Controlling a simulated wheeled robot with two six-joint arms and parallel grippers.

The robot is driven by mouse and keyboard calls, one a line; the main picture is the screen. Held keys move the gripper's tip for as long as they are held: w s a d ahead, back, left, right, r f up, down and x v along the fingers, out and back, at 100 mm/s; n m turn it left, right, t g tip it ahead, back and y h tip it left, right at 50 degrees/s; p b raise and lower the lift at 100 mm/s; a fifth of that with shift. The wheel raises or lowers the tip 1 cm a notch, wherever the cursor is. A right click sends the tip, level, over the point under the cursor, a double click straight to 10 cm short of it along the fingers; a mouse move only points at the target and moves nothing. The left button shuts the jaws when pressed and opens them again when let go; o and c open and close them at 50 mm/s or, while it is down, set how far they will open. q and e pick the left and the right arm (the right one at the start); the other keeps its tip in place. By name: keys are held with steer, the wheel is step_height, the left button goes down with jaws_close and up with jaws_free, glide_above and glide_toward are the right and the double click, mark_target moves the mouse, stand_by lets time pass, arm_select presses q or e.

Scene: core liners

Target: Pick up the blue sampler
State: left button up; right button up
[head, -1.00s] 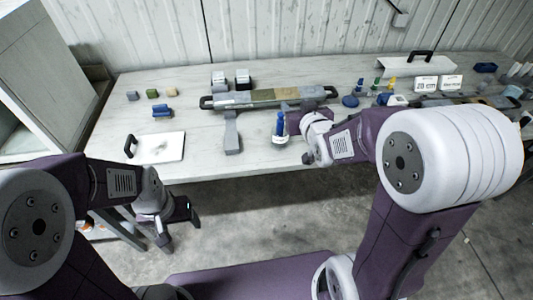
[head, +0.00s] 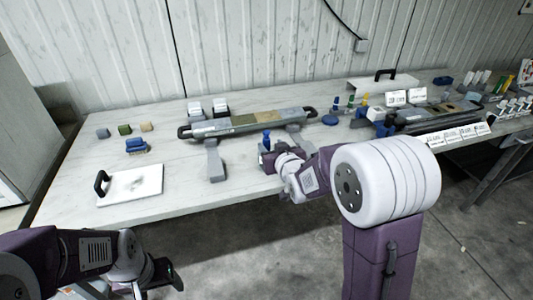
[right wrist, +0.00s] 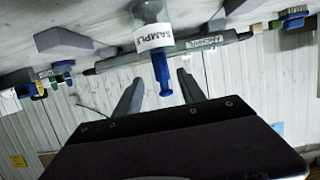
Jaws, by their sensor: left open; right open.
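The blue sampler (head: 267,136) stands near the front edge of the table, its lower part hidden behind my right gripper. In the right wrist view the sampler (right wrist: 152,36) appears upside down, with a clear body, a white label and a blue top. My right gripper (head: 270,157) is open beside it. In the right wrist view its two fingers (right wrist: 158,84) lie on either side of the blue top; I cannot tell whether they touch it. My left gripper (head: 168,274) is open and empty, low in front of the table.
A long core liner (head: 240,124) with black end handles lies on grey supports behind the sampler. Bottles, label cards (head: 396,97) and a second tray stand to the right.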

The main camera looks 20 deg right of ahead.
mark_target(267, 142)
steer(key=x, duration=0.4)
steer(key=shift+w+a, duration=0.15)
steer(key=shift+w, duration=0.45)
steer(key=shift+s, duration=0.1)
jaws_close()
step_height(267, 142, up, 10)
steer(key=shift+f+p, duration=0.2)
steer(key=shift+p, duration=0.85)
steer(key=shift+r, duration=0.3)
